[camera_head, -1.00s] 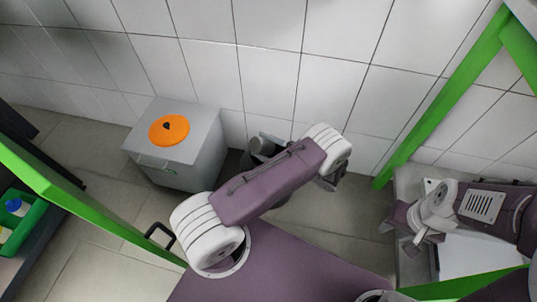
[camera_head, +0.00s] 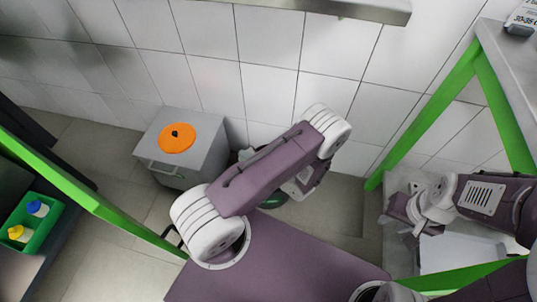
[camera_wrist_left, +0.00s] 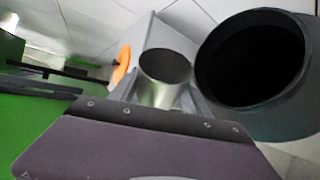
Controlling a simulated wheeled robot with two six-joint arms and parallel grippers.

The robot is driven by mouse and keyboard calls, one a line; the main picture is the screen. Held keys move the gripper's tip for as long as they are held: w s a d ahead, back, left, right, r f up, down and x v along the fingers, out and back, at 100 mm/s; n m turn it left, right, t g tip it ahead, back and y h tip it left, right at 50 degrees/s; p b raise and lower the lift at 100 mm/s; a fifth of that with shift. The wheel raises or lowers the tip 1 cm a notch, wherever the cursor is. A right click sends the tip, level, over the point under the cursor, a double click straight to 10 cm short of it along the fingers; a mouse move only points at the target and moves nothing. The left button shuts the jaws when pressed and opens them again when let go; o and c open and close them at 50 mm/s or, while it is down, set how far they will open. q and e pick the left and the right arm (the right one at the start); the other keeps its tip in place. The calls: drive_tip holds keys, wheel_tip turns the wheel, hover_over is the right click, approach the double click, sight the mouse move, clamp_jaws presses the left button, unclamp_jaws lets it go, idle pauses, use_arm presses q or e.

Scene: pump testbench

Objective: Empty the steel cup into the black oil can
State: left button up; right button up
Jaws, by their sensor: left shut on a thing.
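The steel cup (camera_wrist_left: 166,72) is in the left wrist view, with its open mouth facing the camera. My left gripper (camera_wrist_left: 165,99) is shut on it. The black oil can (camera_wrist_left: 252,58) stands just right of the cup in that view, with its wide round mouth open and dark inside. The cup's rim is beside the can's mouth, not over it in the picture. In the head view my left arm hides most of the cup and the can. My right gripper (camera_head: 401,226) is at the right, by the grey bench; its finger gap is unclear.
A grey bin (camera_head: 181,148) with an orange round lid (camera_head: 177,138) stands by the tiled wall. A green crate (camera_head: 38,235) holding bottles is at the left. Green frame bars (camera_head: 425,128) flank the space. Some floor (camera_head: 335,210) is clear right of my left arm.

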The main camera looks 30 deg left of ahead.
use_arm(q)
drive_tip(key=shift+s+a+r+n+t+h+p, duration=0.1)
drive_tip(key=shift+r+n+t+h+p, duration=0.4)
drive_tip(key=shift+p, duration=0.65)
drive_tip(key=shift+f+n, duration=0.4)
drive_tip(key=shift+s+a+f+n+t+h, duration=0.1)
drive_tip(key=shift+f+n+t+h, duration=0.2)
drive_tip(key=shift+f+n+t, duration=0.25)
drive_tip(key=shift+s+a+r+n+t+p, duration=0.1)
drive_tip(key=shift+s+r+n+t+p, duration=0.1)
drive_tip(key=shift+n+t+p, duration=0.2)
drive_tip(key=shift+s+a+r+h+p, duration=0.2)
drive_tip(key=shift+s+r+h+p, duration=0.1)
drive_tip(key=shift+p, duration=0.3)
drive_tip(key=shift+s+a+f+n+t, duration=0.1)
drive_tip(key=shift+s+a+n+t, duration=0.1)
drive_tip(key=shift+s+n+t, duration=0.2)
wheel_tip(320, 180, down, 8)
drive_tip(key=s+a+n+t+h+b, duration=0.1)
drive_tip(key=s+n+t+b, duration=0.1)
drive_tip(key=n+t+b, duration=0.1)
drive_tip(key=shift+s+a+f, duration=0.15)
drive_tip(key=shift+a+f, duration=0.05)
drive_tip(key=shift+a, duration=0.1)
